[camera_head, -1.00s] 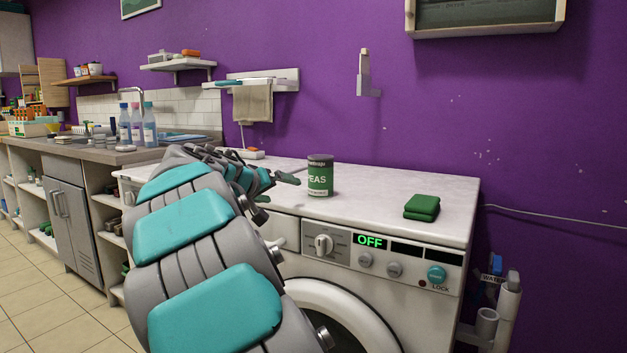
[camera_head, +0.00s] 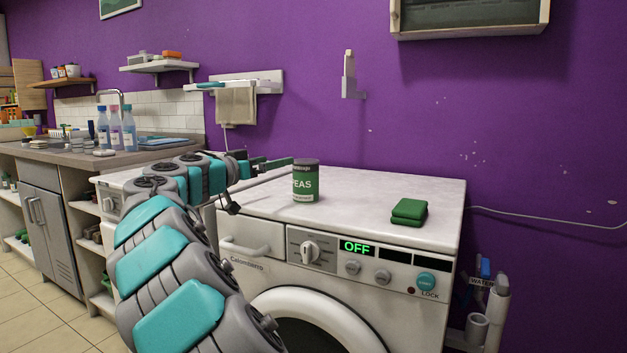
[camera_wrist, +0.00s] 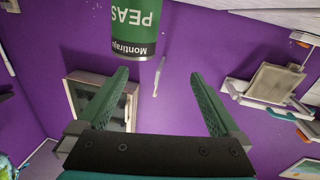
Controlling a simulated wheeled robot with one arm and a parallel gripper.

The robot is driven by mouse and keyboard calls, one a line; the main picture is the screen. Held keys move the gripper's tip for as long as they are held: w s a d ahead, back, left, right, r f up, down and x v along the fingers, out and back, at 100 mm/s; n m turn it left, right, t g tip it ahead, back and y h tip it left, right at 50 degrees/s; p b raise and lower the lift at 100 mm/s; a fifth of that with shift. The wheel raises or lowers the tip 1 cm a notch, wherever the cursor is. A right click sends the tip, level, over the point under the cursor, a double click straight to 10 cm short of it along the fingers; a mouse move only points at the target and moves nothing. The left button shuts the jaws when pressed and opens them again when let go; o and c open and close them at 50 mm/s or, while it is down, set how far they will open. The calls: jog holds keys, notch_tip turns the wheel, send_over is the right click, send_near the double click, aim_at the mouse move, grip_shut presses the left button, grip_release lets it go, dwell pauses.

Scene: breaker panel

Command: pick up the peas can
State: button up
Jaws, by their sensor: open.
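The peas can (camera_head: 306,182) is green with a white label and a dark top. It stands upright on the white top of the washing machine (camera_head: 400,187). My gripper (camera_head: 278,162) is at the can's left, near its upper part, with empty jaws. In the wrist view the picture is upside down; the can (camera_wrist: 136,28) shows at the top, beyond the two green fingers of my gripper (camera_wrist: 160,82). The fingers are apart with nothing between them. In the head view I cannot tell whether a fingertip touches the can.
Folded green cloths (camera_head: 409,212) lie on the machine top to the right of the can. A purple wall with a white wall hook (camera_head: 349,77) rises behind. A counter with several bottles (camera_head: 116,128) is at the left. The machine top right of the can is mostly clear.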

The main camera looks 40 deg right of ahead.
aim_at(306, 160)
jog(key=s+d+m+g, duration=0.2)
jog(key=s+d, duration=0.1)
jog(key=shift+d+f, duration=0.15)
jog(key=shift+f, duration=0.25)
jog(key=shift+w+d+f+p, duration=0.15)
jog(key=shift+d+p, duration=0.3)
jog(key=shift+d, duration=1.1)
jog(key=shift+w+d+f+p, duration=0.15)
jog(key=shift+d+p, duration=0.3)
jog(key=shift+d, duration=1.05)
jog(key=shift+c, duration=0.4)
grip_shut()
